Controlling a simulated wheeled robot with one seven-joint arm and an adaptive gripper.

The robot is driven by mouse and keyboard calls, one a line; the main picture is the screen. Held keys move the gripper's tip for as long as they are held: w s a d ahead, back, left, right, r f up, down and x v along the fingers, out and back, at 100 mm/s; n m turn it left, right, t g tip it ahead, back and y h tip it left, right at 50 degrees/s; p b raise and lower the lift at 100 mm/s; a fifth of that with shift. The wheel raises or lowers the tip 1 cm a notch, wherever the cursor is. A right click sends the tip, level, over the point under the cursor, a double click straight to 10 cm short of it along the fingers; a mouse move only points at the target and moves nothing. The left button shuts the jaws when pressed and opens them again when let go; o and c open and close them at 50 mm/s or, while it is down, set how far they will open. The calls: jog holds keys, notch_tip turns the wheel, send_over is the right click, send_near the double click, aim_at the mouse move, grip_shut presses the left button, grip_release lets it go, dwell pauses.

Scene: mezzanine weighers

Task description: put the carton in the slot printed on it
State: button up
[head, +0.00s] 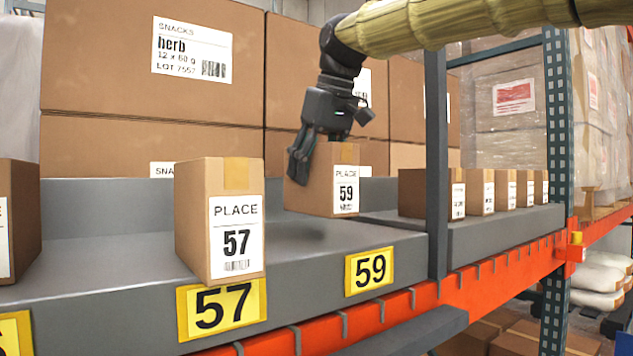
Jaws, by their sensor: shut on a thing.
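My gripper (311,150) is shut on a small brown carton (318,192) with a white label reading "PLACE 59". The carton is above the grey shelf, behind the yellow plate numbered 59 (370,270), with a shadow below it on the shelf. It looks a little raised, and its left face is partly behind the gripper's finger. Another carton (203,222), labelled "PLACE 57", stands upright on the shelf at the yellow 57 plate (222,308), left of my gripper.
A dark grey upright (436,160) stands right of the 59 place, with several small cartons (480,190) in a row beyond it. Large brown boxes (150,90) form a wall behind. Another carton (18,220) is at the left edge. The shelf (340,243) near the 59 plate is clear.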

aim_at(315, 187)
jog(key=p+x, duration=0.1)
jog(key=x, duration=0.1)
jog(key=shift+d+f, duration=0.1)
jog(key=shift+f, duration=0.25)
jog(key=shift+s+d+f+p, duration=0.15)
jog(key=shift+d+f+p, duration=0.15)
jog(key=shift+f, duration=0.1)
jog(key=shift+a, duration=0.15)
jog(key=o, duration=1.5)
jog(key=shift+f, duration=0.15)
jog(key=shift+c, duration=0.2)
jog(key=b+v, duration=0.3)
jog(key=v, duration=0.9)
jog(key=shift+a, duration=0.15)
